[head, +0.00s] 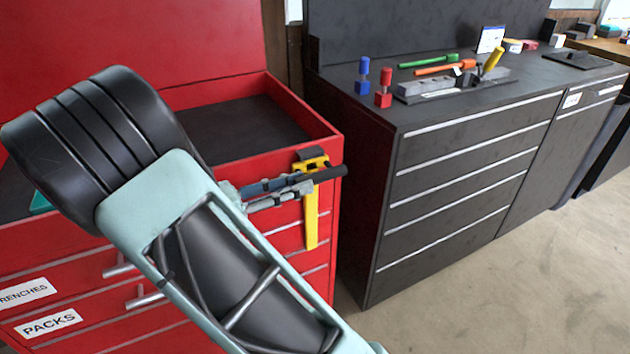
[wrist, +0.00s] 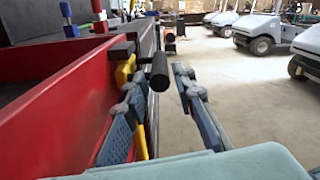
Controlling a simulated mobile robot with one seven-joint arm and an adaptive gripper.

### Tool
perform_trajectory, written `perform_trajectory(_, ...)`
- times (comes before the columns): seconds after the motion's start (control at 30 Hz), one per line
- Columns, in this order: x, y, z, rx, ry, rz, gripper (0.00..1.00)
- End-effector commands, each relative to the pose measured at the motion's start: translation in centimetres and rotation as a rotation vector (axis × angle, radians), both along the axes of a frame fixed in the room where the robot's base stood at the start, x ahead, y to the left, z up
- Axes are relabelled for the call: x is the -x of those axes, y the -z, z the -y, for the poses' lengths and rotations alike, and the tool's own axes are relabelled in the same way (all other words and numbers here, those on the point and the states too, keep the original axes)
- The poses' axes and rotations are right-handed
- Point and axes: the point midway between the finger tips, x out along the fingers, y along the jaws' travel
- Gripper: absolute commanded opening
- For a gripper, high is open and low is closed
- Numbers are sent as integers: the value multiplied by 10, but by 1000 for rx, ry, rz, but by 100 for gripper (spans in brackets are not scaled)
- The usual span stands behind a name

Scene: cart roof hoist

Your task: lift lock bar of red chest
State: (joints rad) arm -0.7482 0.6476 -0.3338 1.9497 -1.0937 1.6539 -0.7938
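The red chest (head: 325,145) stands at the left in the head view, its lid up. Its yellow lock bar (head: 311,222) hangs upright down the right end of the drawer front, with a black bracket at the top and a black handle (head: 330,173) sticking outward. In the wrist view the yellow bar (wrist: 125,72) is partly hidden behind a finger, and the black handle (wrist: 160,73) shows between the finger lines, near the tips. My gripper (head: 298,187) is open beside the bar's upper part. Its fingers (wrist: 160,86) are apart; contact with the handle cannot be told.
A dark cabinet (head: 455,180) stands right of the chest, with blue and red posts (head: 383,88) and tools on top. The chest's top tray (head: 235,125) is open. Clear floor (head: 500,290) lies in front; carts (wrist: 265,32) stand farther off.

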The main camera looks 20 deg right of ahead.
Motion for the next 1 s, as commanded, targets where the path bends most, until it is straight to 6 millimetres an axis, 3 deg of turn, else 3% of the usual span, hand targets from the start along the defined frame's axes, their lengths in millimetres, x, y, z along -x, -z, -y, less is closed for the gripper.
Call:
perform_trajectory(0.1, 0, 1, 22, -1, 2, 1, 24)
perform_trajectory(0.3, -1, 0, 43, 0, 0, 2, 24)
perform_trajectory(0.67, -2, 0, 48, -1, 0, 1, 24)
perform_trajectory(0.87, -2, 0, 48, -1, 0, 1, 2)
perform_trajectory(1.0, -2, 0, 48, -1, 0, 1, 0)
